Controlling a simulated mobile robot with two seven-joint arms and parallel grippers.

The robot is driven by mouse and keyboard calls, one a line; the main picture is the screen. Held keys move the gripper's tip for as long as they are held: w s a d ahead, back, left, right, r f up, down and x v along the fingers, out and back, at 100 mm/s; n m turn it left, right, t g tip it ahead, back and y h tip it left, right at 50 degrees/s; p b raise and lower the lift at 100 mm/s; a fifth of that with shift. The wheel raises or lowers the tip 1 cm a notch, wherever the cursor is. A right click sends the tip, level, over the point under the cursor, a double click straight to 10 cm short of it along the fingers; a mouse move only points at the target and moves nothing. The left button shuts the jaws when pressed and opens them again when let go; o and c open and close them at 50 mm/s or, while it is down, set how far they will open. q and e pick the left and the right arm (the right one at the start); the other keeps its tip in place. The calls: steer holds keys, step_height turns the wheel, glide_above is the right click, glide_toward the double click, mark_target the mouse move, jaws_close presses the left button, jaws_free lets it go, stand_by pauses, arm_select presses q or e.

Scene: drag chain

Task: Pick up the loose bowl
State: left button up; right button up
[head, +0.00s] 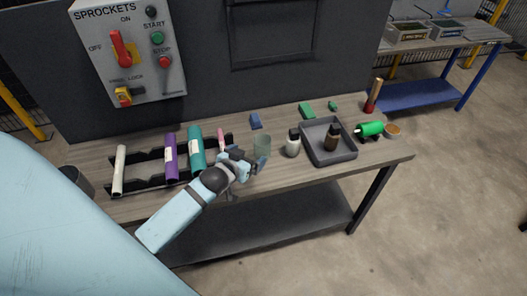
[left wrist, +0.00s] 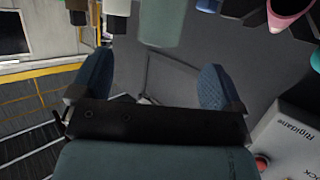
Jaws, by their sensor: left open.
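A small round bowl-like thing with an orange-tan inside (head: 393,130) sits on the right end of the workbench, next to a green cylinder; at this size I cannot be sure it is the loose bowl. My left gripper (head: 250,160) is over the front middle of the bench, far to the left of it, close to a clear greenish glass (head: 262,144). In the left wrist view my blue fingers (left wrist: 155,80) are wide apart with nothing between them. The bowl is not recognisable in that view. My right gripper is not in view.
A grey tray (head: 345,155) with a dark bottle stands between my left gripper and the bowl-like thing. A white bottle (head: 293,146) is left of the tray. Several rolls lie in a black rack (head: 150,183) at the left. A wooden-handled tool (head: 374,95) stands behind.

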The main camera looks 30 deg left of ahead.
mark_target(258, 149)
arm_select(q)
steer(key=x, duration=0.9)
steer(key=shift+w+f+p, duration=0.15)
steer(key=shift+f+p, duration=0.15)
steer(key=shift+p, duration=0.05)
steer(key=shift+c, duration=0.4)
steer(key=c, duration=0.9)
